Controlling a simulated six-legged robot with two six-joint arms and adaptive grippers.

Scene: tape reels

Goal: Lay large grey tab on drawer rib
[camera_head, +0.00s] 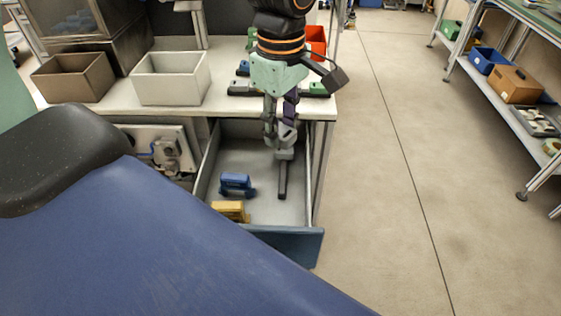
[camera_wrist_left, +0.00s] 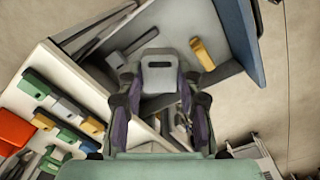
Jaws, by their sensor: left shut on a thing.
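My left gripper (camera_head: 284,138) hangs over the open drawer (camera_head: 209,180) and is shut on the large grey tab (camera_head: 285,154). In the left wrist view the tab (camera_wrist_left: 158,76) sits between the two fingers, its broad grey face towards the camera. A dark, narrow bar, which looks like the drawer rib (camera_head: 283,182), shows just below the tab in the head view. It also shows in the left wrist view (camera_wrist_left: 138,43), beyond the tab. I cannot tell whether tab and rib touch. My right gripper is out of view.
A blue piece (camera_head: 236,184) and a yellow piece (camera_head: 231,210) stand in the drawer's left part. The blue drawer front (camera_head: 290,244) closes its near end. A white bin (camera_head: 171,80) and a brown bin (camera_head: 72,78) stand on the bench.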

